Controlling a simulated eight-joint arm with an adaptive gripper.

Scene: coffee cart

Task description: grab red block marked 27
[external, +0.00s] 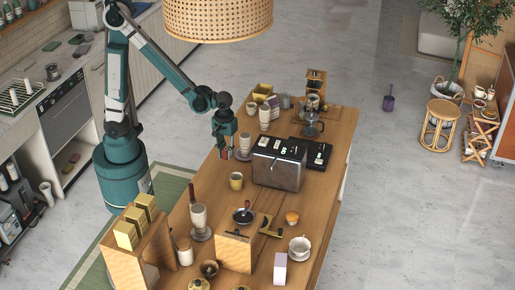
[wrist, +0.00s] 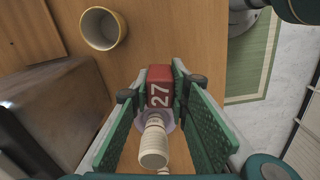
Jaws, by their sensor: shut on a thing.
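The red block (wrist: 159,88) marked with a white 27 sits between the fingertips of my gripper (wrist: 160,92) in the wrist view. My gripper is shut on it, with the number facing the camera. In the external view, my gripper (external: 225,150) points down over the left part of the wooden table, left of the toaster. The block is small and mostly hidden by the fingers there. I cannot tell whether the block is touching the table.
A silver toaster (external: 277,164) stands to the right of my gripper. A yellow cup (external: 236,181) stands in front of it. A pale ribbed cup (wrist: 154,148) shows between the fingers in the wrist view. Several cups and a glass pot (external: 311,126) stand farther back.

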